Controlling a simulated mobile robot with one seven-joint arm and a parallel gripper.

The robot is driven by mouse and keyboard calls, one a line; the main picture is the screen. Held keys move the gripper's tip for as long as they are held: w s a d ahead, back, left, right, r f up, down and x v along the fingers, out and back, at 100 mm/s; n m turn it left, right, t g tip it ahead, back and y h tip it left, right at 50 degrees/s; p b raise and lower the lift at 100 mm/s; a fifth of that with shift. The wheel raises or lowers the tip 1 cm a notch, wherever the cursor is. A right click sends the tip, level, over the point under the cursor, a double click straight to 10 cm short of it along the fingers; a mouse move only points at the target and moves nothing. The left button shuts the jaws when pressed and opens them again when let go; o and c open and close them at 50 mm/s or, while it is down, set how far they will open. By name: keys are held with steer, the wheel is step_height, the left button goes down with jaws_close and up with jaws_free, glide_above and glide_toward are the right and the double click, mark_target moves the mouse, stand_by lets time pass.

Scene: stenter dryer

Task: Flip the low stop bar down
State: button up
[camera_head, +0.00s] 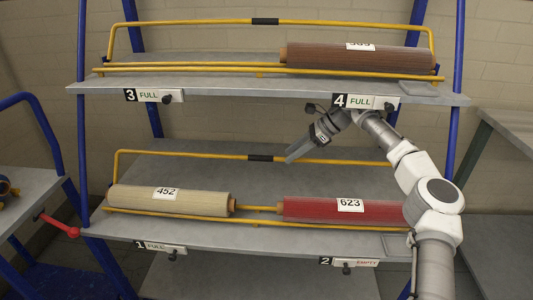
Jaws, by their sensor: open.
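The low stop bar (200,154) is a yellow bar above the lower shelf, with a black grip (267,158) at its middle. It stands raised, above and behind the rolls; its right end is hidden by my arm. My gripper (291,158) reaches in from the right, between the two shelves. Its fingers point down and left, close to the bar just right of the black grip. It is open and holds nothing; I cannot tell whether it touches the bar.
The lower shelf (260,240) holds a beige roll (175,203) marked 452 and a red roll (345,213) marked 623. The upper shelf (240,85) has a brown roll (360,60) and its own raised yellow bar (200,22). Blue posts frame the rack.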

steer(key=a+p, duration=0.1)
steer(key=a, duration=0.6)
steer(key=shift+w+a+p, duration=0.15)
steer(key=shift+a+p, duration=0.1)
steer(key=shift+p, duration=0.05)
steer(key=shift+a+f, duration=0.25)
steer(key=shift+f, duration=0.15)
jaws_close()
stand_by(0.7)
